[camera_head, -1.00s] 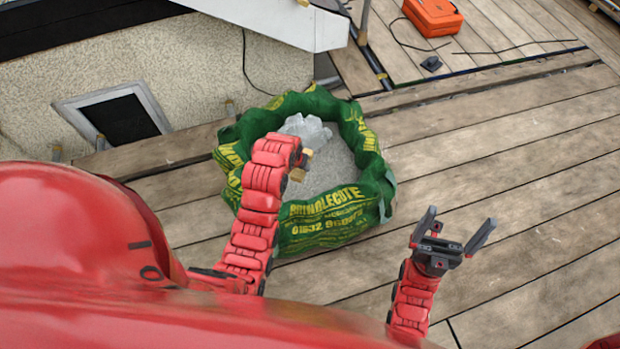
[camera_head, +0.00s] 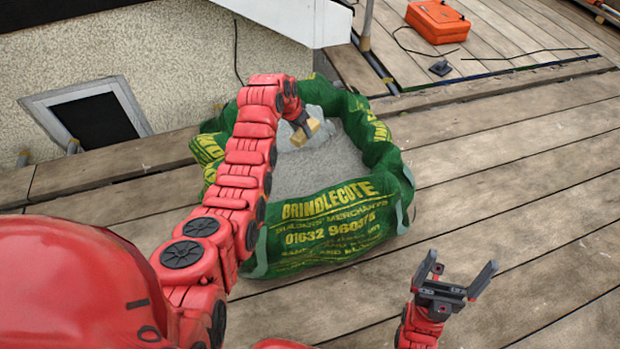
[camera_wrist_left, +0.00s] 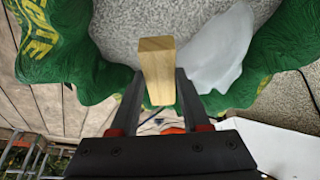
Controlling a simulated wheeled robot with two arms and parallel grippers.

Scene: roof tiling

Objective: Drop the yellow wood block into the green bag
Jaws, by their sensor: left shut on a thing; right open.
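The yellow wood block (camera_head: 306,131) is in my left gripper (camera_head: 301,122), over the open mouth of the green bag (camera_head: 335,218). In the left wrist view the block (camera_wrist_left: 157,70) is clasped between the two dark fingers of my left gripper (camera_wrist_left: 158,92). The bag holds grey gravel-like fill (camera_head: 330,165), and its rim shows around the block in the left wrist view (camera_wrist_left: 70,60). I cannot tell how high the block is above the fill. My right gripper (camera_head: 455,276) is open and empty, in front of the bag to the right.
A clear plastic-like lump (camera_head: 312,118) lies in the bag on the fill, close behind the block. An orange case (camera_head: 437,22) and a black cable lie on the planks at the back. A rendered wall with a small window (camera_head: 95,118) stands at the left. The planks at the right are clear.

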